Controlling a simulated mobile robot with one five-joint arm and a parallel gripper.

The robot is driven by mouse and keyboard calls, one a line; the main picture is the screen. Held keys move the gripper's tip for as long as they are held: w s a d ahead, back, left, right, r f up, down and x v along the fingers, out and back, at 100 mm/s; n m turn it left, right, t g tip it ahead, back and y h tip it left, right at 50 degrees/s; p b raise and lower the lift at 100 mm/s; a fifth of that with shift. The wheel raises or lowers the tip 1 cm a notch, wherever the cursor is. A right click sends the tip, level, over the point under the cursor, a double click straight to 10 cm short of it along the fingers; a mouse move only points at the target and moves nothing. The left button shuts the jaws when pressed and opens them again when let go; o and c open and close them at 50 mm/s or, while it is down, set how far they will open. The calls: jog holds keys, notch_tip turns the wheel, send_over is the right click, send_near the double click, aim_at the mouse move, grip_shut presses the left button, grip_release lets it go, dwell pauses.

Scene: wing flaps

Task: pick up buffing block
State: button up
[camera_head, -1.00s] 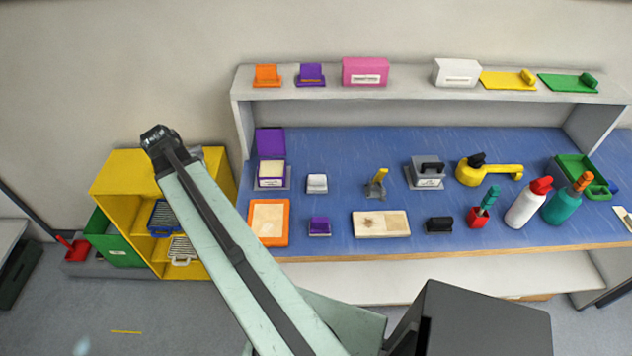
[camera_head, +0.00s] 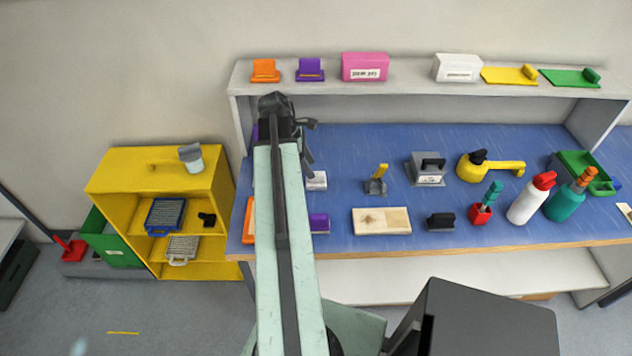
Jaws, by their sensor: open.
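I cannot tell for sure which item is the buffing block. My gripper (camera_head: 309,145) is at the end of my raised arm, over the left part of the bench, beside and above the white block. It is open and holds nothing. My arm partly covers the white and purple-topped blocks.
A wooden board (camera_head: 381,221), a yellow-handled tool (camera_head: 377,181), a yellow tool (camera_head: 489,168), a red pot (camera_head: 480,214) and bottles (camera_head: 531,198) stand on the bench. A shelf (camera_head: 410,88) runs behind. A yellow cabinet (camera_head: 110,181) stands left. My arm hides most of an orange tray (camera_head: 248,222).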

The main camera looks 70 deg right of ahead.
aim_at(316, 172)
jog(key=b+x, duration=0.4)
jog(key=x, duration=0.1)
jog(key=shift+s+f, duration=0.1)
jog(key=shift+s, duration=0.05)
jog(key=shift+r, duration=0.2)
grip_shut()
jog(key=shift+r, duration=0.15)
notch_tip(316, 172, up, 10)
jog(key=p, duration=1)
